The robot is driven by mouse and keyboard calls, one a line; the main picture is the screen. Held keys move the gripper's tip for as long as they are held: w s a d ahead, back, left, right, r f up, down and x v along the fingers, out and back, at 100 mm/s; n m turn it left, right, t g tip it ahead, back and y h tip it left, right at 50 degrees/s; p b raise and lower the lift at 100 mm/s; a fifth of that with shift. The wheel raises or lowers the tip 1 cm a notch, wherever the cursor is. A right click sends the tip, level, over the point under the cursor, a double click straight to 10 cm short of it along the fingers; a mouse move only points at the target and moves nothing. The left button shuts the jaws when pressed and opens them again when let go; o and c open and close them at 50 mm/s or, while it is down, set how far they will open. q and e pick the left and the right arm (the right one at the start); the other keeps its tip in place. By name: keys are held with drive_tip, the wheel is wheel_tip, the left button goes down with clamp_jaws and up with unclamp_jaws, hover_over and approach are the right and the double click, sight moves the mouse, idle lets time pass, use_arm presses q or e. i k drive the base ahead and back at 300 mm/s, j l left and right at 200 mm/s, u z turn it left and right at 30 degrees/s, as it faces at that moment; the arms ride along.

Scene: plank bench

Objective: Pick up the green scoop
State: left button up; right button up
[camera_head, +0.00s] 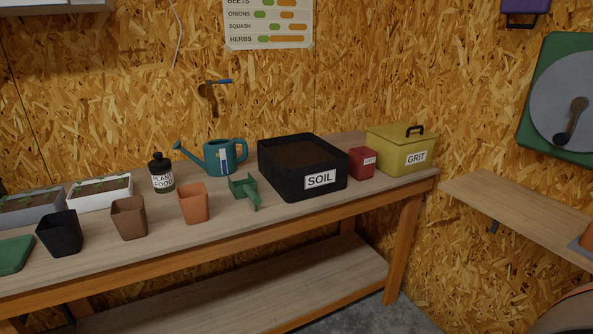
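The green scoop (243,188) lies on the plank bench (262,220), near its front edge. Its handle points toward the front and slightly right. It sits between the orange pot and the black soil box, apart from the pot. Neither of my grippers shows in the head view.
The black soil box (290,180) stands right of the scoop, the orange pot (193,204) left of it, and the teal watering can (218,157) behind. A brown pot (129,218), black pot (59,234) and plant food bottle (162,174) stand further left. A yellow grit bin (395,158) is far right.

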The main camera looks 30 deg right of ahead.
sight(242, 188)
drive_tip(key=i, duration=0.3)
drive_tip(key=i+z, duration=0.15)
drive_tip(key=z, duration=0.3)
drive_tip(key=i+z, duration=0.2)
drive_tip(key=z, duration=0.2)
